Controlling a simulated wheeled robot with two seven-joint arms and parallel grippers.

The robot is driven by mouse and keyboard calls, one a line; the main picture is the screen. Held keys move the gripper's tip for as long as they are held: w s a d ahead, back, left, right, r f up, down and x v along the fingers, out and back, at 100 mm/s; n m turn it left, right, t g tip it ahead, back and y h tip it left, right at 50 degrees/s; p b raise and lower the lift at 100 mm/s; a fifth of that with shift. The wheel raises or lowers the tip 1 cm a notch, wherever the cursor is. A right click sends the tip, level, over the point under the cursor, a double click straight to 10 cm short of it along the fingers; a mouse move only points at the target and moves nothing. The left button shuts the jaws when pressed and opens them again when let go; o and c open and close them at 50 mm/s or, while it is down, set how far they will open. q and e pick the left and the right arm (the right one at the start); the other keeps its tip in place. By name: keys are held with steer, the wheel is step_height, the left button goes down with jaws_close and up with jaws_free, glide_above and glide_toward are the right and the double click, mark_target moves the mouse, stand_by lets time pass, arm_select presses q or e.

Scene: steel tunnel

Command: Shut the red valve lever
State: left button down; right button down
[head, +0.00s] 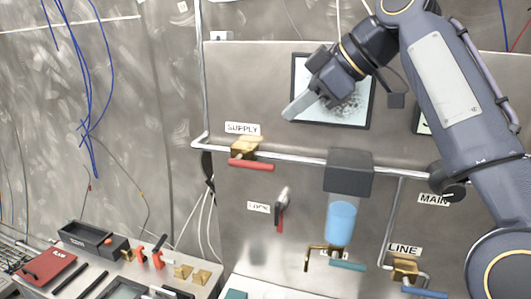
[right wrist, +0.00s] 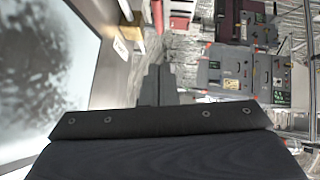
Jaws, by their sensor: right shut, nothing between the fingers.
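The red valve lever (head: 251,164) lies nearly level under a brass valve body (head: 244,146), below the SUPPLY label (head: 242,128). The lever runs roughly along the grey pipe. My right gripper (head: 298,107) is shut and empty, in front of the panel, above and to the right of the lever and apart from it. Its closed fingers (right wrist: 157,86) also show in the right wrist view. A red strip at the top of that view may be the lever, but I cannot be sure. My left gripper is not in view.
A window (head: 345,112) is behind my right gripper. Below are a small red-handled lock (head: 280,216), a blue sight glass (head: 341,222), a teal lever (head: 347,266) and the LINE valve (head: 405,268). A bench with a red box (head: 45,267) stands lower left.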

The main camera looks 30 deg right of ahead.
glide_above(258, 164)
steer(key=s, duration=0.2)
step_height(258, 164, down, 6)
steer(key=f, duration=0.2)
steer(key=f+b, duration=0.1)
steer(key=f, duration=0.1)
steer(key=shift+w+d, duration=0.2)
steer(key=shift+d, duration=0.2)
steer(key=shift+w+f, duration=0.1)
steer(key=shift+d+f+b, duration=0.2)
steer(key=shift+f+b, duration=0.3)
steer(key=shift+f, duration=0.05)
steer(key=shift+s, duration=0.2)
steer(key=shift+r, duration=0.15)
